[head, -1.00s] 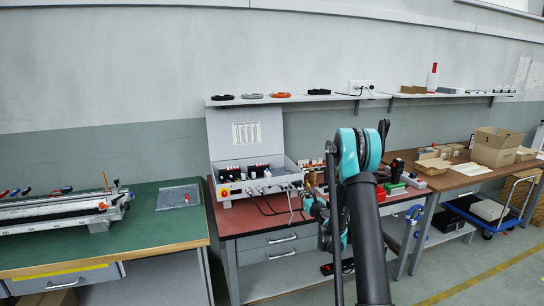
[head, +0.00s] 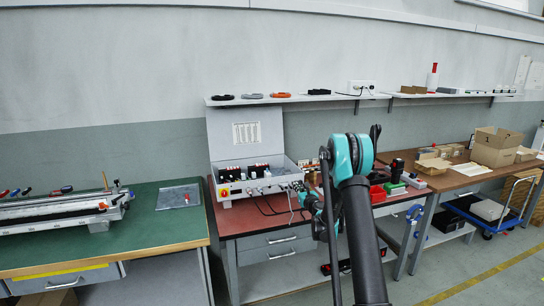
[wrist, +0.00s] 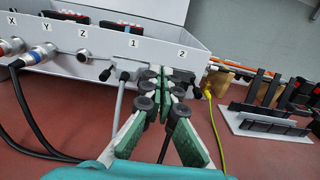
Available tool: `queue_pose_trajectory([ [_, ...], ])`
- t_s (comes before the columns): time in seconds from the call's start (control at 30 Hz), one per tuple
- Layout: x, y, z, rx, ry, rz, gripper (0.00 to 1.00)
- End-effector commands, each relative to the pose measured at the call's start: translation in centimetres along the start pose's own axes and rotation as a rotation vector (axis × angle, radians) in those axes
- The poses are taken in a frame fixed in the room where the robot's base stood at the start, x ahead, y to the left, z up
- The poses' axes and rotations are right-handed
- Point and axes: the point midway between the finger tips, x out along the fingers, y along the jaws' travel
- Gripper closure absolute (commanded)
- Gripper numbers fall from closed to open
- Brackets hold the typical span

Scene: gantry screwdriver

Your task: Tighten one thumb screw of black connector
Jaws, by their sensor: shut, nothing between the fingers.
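In the wrist view, the light grey control box (wrist: 60,68) has ports marked X, Y, Z, 1 and 2. My gripper (wrist: 167,80), with green-and-white fingers and black round parts, is shut and empty in front of the box, between labels 1 and 2. The black connector and its thumb screws are mostly hidden behind the fingers. A black cable (wrist: 168,138) runs down between the fingers. I cannot tell whether the fingers touch a screw. The box also shows in the head view (head: 232,190).
Black cables hang from X and Y (wrist: 42,54); the Z socket (wrist: 83,55) is empty. A yellow-green wire (wrist: 214,125) runs down right of the fingers. A white stand (wrist: 262,129) with black parts is further right. The red tabletop (wrist: 75,115) has free room in front.

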Motion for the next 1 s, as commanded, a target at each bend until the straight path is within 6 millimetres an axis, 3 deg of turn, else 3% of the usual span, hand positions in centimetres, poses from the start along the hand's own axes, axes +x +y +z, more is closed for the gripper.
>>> queue_pose_trajectory([
  [1.0, 0.0, -1.0, -0.1, 0.0, 0.0, -0.001, 1.0],
])
